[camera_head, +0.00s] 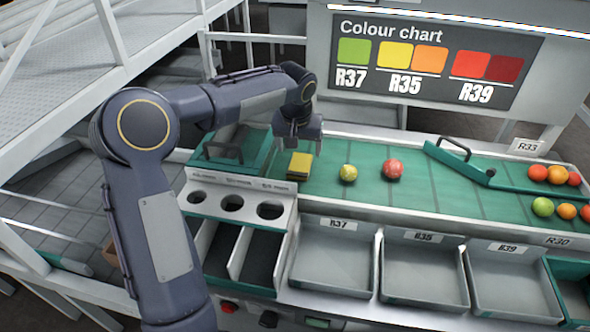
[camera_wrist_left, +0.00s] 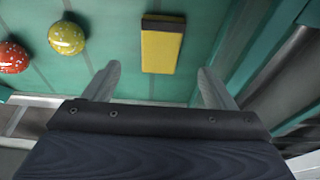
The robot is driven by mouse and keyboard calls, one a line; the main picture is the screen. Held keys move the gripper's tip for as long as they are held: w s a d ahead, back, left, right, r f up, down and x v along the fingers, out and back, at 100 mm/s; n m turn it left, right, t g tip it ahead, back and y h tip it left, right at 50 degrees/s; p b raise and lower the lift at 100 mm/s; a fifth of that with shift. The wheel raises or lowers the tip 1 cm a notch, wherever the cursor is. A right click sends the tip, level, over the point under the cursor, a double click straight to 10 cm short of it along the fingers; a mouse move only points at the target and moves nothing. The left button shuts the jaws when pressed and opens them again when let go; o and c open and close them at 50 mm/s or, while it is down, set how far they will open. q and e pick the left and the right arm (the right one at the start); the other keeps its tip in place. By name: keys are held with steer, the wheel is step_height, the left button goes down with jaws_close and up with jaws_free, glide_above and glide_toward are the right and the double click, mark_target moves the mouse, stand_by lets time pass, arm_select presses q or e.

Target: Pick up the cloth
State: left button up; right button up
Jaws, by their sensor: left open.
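The cloth (camera_head: 299,166) is a small yellow, block-like folded piece with a darker band along one edge. It lies on the green belt, left of two tomatoes. It also shows in the left wrist view (camera_wrist_left: 162,50), at the top centre. My left gripper (camera_head: 298,147) is open and empty above the belt, just behind the cloth in the head view. In the left wrist view its two fingers (camera_wrist_left: 158,70) are spread, and the cloth shows between and beyond their tips, nearer the right finger. My right gripper is not in view.
A yellow-green tomato (camera_head: 348,173) and a red tomato (camera_head: 393,169) lie right of the cloth. A green guide bar (camera_head: 500,180) crosses the belt farther right. A sizing plate with holes (camera_head: 231,203) and grey trays (camera_head: 332,255) line the front. Bare belt surrounds the cloth.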

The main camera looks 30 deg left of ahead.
mark_target(300, 162)
arm_select(q)
steer(key=x, duration=0.4)
steer(key=p+x, duration=0.1)
steer(key=x, duration=0.2)
steer(key=shift+w+a+f, duration=0.15)
steer(key=shift+w+f, duration=0.15)
steer(key=c, duration=1.1)
steer(key=shift+o, duration=0.2)
steer(key=shift+r, duration=0.1)
steer(key=shift+r, duration=0.45)
step_height(300, 162, up, 3)
steer(key=shift+f, duration=0.25)
steer(key=s+d+r+b, duration=0.1)
steer(key=s+r, duration=0.2)
steer(key=s, duration=0.1)
steer(key=s+d+r+b, duration=0.1)
steer(key=s+d+r, duration=0.1)
steer(key=s+r, duration=0.1)
steer(key=s+d+r, duration=0.2)
steer(key=s+r, duration=0.1)
steer(key=s, duration=0.3)
steer(key=shift+d+r+b, duration=0.1)
steer(key=shift+r+b, duration=0.1)
steer(key=shift+b, duration=0.2)
